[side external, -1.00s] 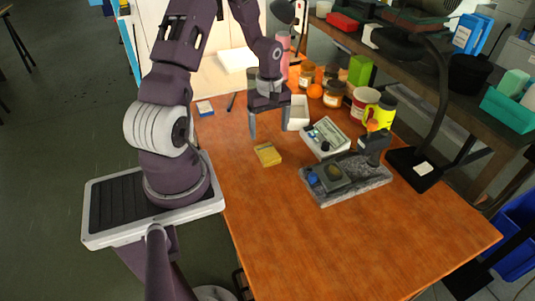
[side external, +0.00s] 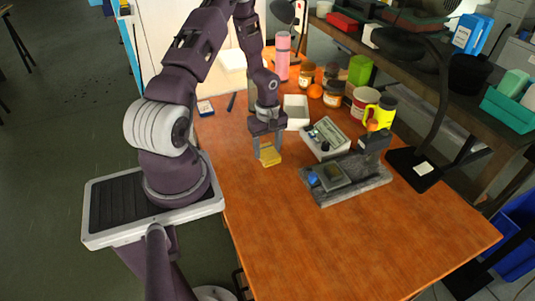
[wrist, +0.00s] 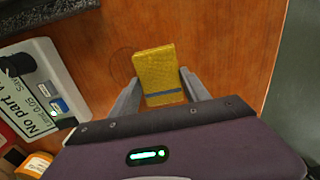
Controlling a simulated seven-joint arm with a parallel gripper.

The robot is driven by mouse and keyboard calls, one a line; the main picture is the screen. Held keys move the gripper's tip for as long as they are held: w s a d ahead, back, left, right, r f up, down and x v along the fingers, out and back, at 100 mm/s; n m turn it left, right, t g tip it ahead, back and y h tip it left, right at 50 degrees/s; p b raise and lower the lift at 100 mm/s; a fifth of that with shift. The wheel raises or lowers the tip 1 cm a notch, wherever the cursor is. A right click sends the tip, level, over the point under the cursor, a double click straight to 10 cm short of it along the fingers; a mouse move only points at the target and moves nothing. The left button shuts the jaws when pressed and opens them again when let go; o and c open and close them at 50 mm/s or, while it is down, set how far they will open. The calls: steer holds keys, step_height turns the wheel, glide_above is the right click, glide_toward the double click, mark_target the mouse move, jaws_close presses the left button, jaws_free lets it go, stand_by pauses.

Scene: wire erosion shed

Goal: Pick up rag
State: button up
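The rag is a flat, folded yellow cloth (side external: 270,159) with a blue-grey stripe. It lies on the orange-brown wooden table and also shows in the wrist view (wrist: 158,66). My gripper (side external: 268,153) is low at the rag, pointing down. In the wrist view its two fingers (wrist: 158,77) are apart, one on each side of the rag's near part. I cannot tell whether either finger touches the cloth or the table.
A gauge stand on a grey stone base (side external: 362,184) and a white device with a screen (side external: 328,138) stand right of the rag. A white open box (side external: 296,112) and several jars are behind. The front table is clear.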

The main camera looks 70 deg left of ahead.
mark_target(268, 151)
steer(key=c, duration=0.4)
steer(key=shift+r, duration=0.1)
step_height(268, 151, up, 10)
